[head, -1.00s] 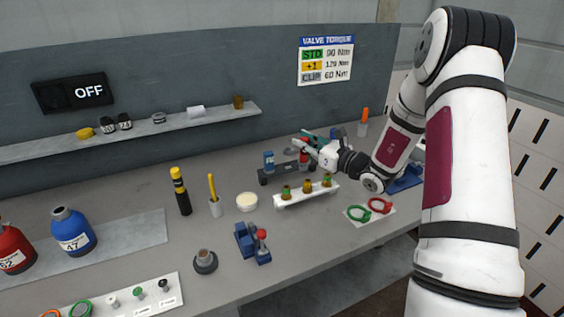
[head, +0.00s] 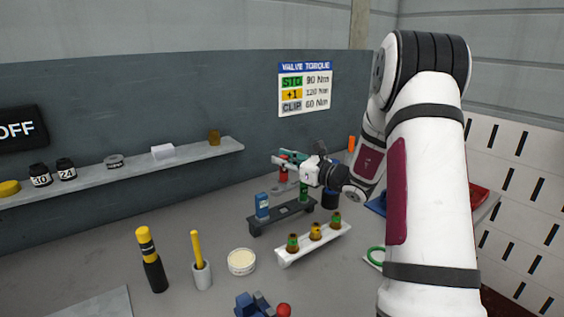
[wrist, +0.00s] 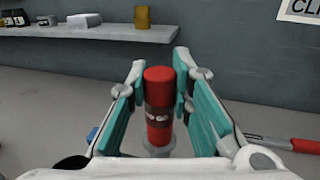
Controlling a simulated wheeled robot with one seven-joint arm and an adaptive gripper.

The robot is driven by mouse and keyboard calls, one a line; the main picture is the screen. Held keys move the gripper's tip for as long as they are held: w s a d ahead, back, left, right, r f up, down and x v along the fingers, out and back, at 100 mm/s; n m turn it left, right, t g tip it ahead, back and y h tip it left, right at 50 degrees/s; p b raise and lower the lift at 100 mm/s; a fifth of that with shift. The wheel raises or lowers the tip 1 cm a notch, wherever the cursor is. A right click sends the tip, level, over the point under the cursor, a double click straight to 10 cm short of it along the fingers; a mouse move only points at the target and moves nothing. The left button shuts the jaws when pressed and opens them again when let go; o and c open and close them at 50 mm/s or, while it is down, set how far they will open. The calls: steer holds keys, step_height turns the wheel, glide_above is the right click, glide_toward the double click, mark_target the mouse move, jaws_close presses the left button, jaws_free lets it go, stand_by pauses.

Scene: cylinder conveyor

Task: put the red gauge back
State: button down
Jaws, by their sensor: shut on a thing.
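The red gauge (wrist: 158,108) is a red cylinder with a dark printed band, upright between the teal finger pads of my gripper (wrist: 160,95) in the wrist view. My gripper (head: 281,160) is shut on it. In the head view the red gauge (head: 283,174) hangs partly hidden under the fingers, above and behind the dark rack (head: 272,222). A blue gauge (head: 262,206) stands at the rack's left end and a green one (head: 303,191) toward its right. A grey round piece (wrist: 157,150) shows below the red gauge; whether they touch I cannot tell.
A white rack with several brass, coloured-top fittings (head: 316,233) stands in front of the dark rack. A yellow-black cylinder (head: 151,262), a cup with a yellow stick (head: 201,272) and a cream-filled dish (head: 241,262) stand left. A red-handled tool (wrist: 292,145) lies right.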

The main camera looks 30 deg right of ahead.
mark_target(287, 172)
steer(key=shift+f+b, duration=1.55)
steer(key=shift+f, duration=1.6)
steer(key=shift+f+b, duration=1.15)
steer(key=shift+f, duration=0.55)
steer(key=c, duration=1.3)
jaws_free()
steer(key=shift+c, duration=0.2)
steer(key=shift+r+p, duration=1.5)
steer(key=shift+r, duration=1.5)
